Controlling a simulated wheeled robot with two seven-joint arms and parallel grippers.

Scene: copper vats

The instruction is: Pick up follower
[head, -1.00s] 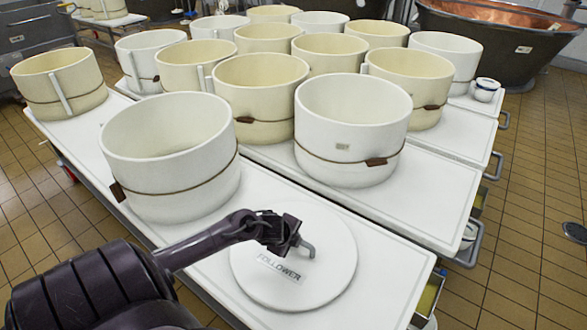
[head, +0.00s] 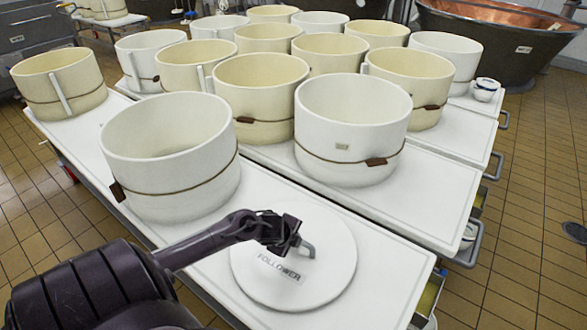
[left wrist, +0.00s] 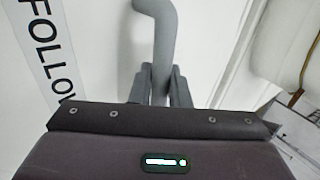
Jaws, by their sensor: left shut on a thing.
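The follower (head: 325,264) is a round white disc with a "FOLLOWER" label and a grey bent handle (head: 307,250). It lies on the white tabletop near the front. My left gripper (head: 292,240) reaches it from the left and is shut on the handle. In the left wrist view the two fingers (left wrist: 161,85) close on the grey handle (left wrist: 163,35), with part of the label (left wrist: 45,40) at the left. I cannot tell any gap between the disc and the table. My right gripper is out of view.
A white mould (head: 172,170) stands just behind my left arm, and another white mould (head: 350,140) stands behind the disc. Several cream and white moulds fill the tables farther back. The white tabletop (head: 392,275) is bare right of the disc. A copper vat (head: 500,35) stands at the back right.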

